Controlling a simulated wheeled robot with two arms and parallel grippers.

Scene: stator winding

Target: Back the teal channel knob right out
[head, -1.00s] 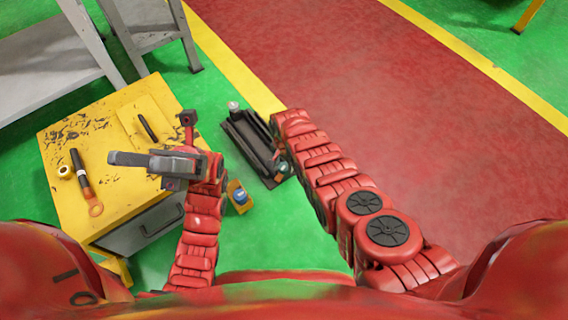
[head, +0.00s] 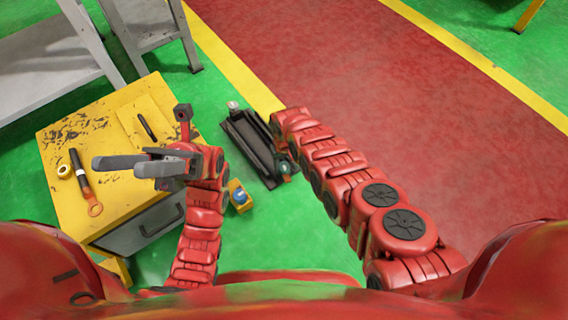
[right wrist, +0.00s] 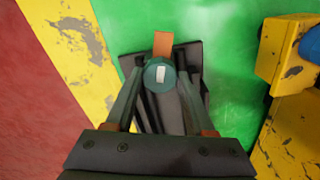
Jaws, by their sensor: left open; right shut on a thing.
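The teal channel knob (right wrist: 160,74) is a round cap with a pale mark on its face. In the right wrist view it sits between the fingertips of my right gripper (right wrist: 158,80), which is shut on it. In the head view the knob (head: 285,168) shows at the near end of a dark channel (head: 238,139) on the green floor; my right arm hides most of that gripper. The channel also shows behind the knob in the right wrist view (right wrist: 191,55). I cannot tell how far out the knob is. My left gripper (head: 117,166) is open and empty above the yellow cabinet.
The scuffed yellow cabinet (head: 115,190) stands at left with a dark-handled tool (head: 83,180) and a yellow roll (head: 64,171) on top. A small yellow block with a blue part (head: 240,196) stands near the channel. A grey shelf (head: 45,70) is at upper left. The red floor lane is clear.

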